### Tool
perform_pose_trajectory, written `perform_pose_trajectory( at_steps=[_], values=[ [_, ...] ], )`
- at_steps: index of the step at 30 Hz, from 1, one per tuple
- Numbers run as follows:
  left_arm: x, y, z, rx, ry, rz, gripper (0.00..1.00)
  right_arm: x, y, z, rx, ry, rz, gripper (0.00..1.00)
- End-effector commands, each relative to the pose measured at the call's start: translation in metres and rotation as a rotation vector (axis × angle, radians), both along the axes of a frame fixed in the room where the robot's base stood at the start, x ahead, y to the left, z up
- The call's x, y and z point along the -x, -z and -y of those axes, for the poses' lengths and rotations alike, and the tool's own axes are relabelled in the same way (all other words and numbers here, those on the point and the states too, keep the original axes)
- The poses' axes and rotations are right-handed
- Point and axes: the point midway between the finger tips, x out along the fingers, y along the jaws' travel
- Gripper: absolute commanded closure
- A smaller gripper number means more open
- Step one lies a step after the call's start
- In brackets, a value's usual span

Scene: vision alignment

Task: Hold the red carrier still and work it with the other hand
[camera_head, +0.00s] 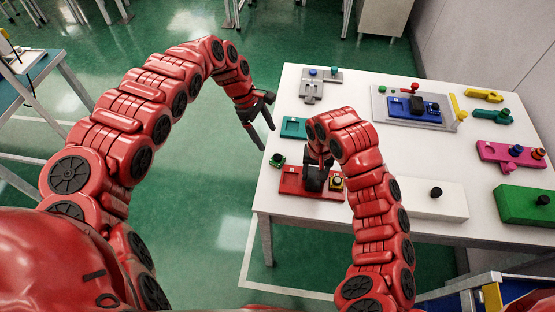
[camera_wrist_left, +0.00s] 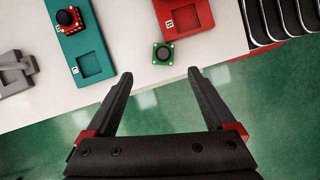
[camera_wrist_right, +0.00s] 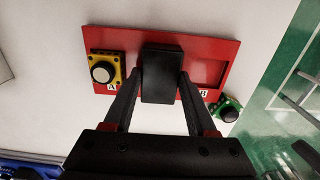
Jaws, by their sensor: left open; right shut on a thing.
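The red carrier (camera_head: 291,184) lies near the table's near left corner. My right gripper (camera_wrist_right: 158,80) is shut on the black upright block (camera_wrist_right: 163,62) in the carrier's middle. A yellow module (camera_wrist_right: 103,72) with a pale button sits at the carrier's left end in the right wrist view. The recess (camera_wrist_right: 208,72) at the other end, by label B, is empty. A small green module (camera_wrist_left: 163,54) with a black button lies on the table beside the carrier, apart from it. My left gripper (camera_head: 262,122) is open and empty, off the table's left edge; in its wrist view its fingers point toward the green module.
A teal carrier (camera_wrist_left: 85,55) with a red joystick module (camera_wrist_left: 69,18) lies behind the red one. A grey fixture (camera_head: 318,84), a grey tray (camera_head: 388,112) with a blue carrier, and pink (camera_head: 501,153), white (camera_head: 440,203) and green (camera_head: 520,204) blocks occupy the table.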

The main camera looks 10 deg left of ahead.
Motion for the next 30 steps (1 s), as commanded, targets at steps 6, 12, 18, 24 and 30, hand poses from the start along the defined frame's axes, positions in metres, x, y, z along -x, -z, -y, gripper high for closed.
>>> perform_pose_trajectory(
  at_steps=[6,12,18,24,30],
  values=[
    [0.004,0.033,0.014,0.004,0.000,-0.002,0.12,0.000,0.000,0.000,0.000,0.000,0.001,1.00],
    [0.007,0.044,0.018,0.003,0.001,0.000,0.12,0.000,0.000,0.000,0.000,0.000,0.001,1.00],
    [0.016,0.071,0.030,0.005,0.002,0.001,0.12,0.000,0.000,0.000,0.000,0.000,0.001,1.00],
    [0.016,0.086,0.034,0.001,0.000,0.002,0.12,0.000,0.000,0.000,0.000,0.000,0.001,1.00],
    [0.016,0.085,0.034,0.001,0.000,0.003,0.24,0.000,0.000,0.000,0.000,0.000,0.001,1.00]
  ],
)
